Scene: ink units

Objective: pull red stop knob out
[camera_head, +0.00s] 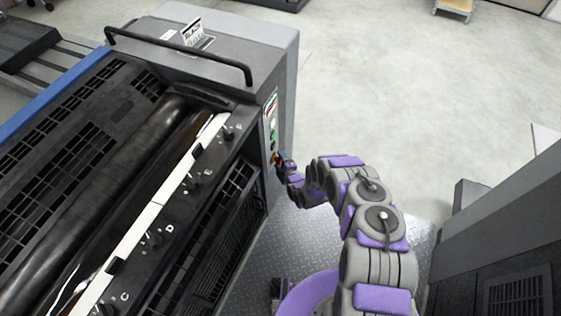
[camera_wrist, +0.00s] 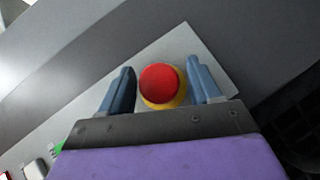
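The red stop knob (camera_wrist: 160,84) sits on a yellow collar (camera_wrist: 168,103) on a light grey plate (camera_wrist: 180,45) in the wrist view. My gripper (camera_wrist: 162,82) is open, with one blue finger on each side of the knob. A gap shows between the knob and the right finger; the left finger is close to the knob, and I cannot tell whether it touches. In the head view my gripper (camera_head: 281,160) is at the control panel (camera_head: 271,122) on the end of the machine. The knob is mostly hidden there by my gripper.
The ink unit machine (camera_head: 215,60) with its black handrail (camera_head: 180,55) fills the left. Green and white buttons (camera_wrist: 35,169) lie at the lower left of the wrist view. A grey cabinet (camera_head: 500,240) stands at the right. The floor beyond is open.

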